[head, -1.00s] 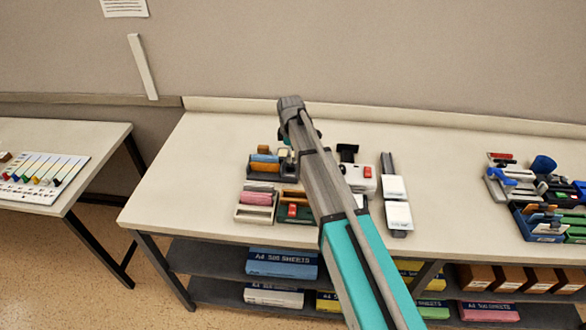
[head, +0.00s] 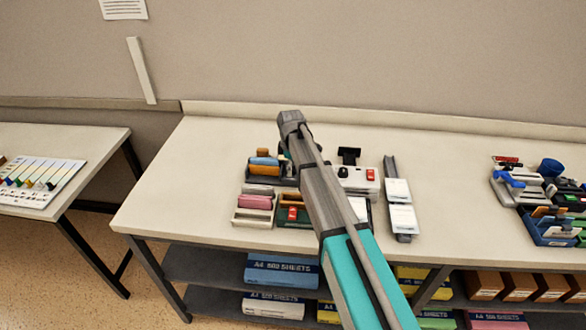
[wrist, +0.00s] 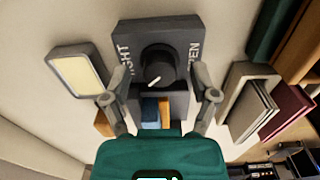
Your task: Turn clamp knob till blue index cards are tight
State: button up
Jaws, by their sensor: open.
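The clamp (wrist: 180,38) is a dark grey block with a round black knob (wrist: 158,65) on its face. A white mark on the knob points toward the lower left. Lettering partly reads "OPEN" on the right and ends in "GHT" on the left. Blue cards (wrist: 150,112) and an orange block (wrist: 165,112) show in the slot below the knob; I cannot tell how tightly they sit. My gripper (wrist: 160,72) is open, with one finger on each side of the knob and apart from it. In the head view my arm hides most of the clamp.
A cream-faced pad (wrist: 77,77) stands left of the clamp, and a box with grey and maroon pieces (wrist: 258,105) stands right. The bench's left end (head: 180,180) is clear.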

grip_shut()
dwell(0.3)
jog(key=shift+m, duration=1.6)
grip_release()
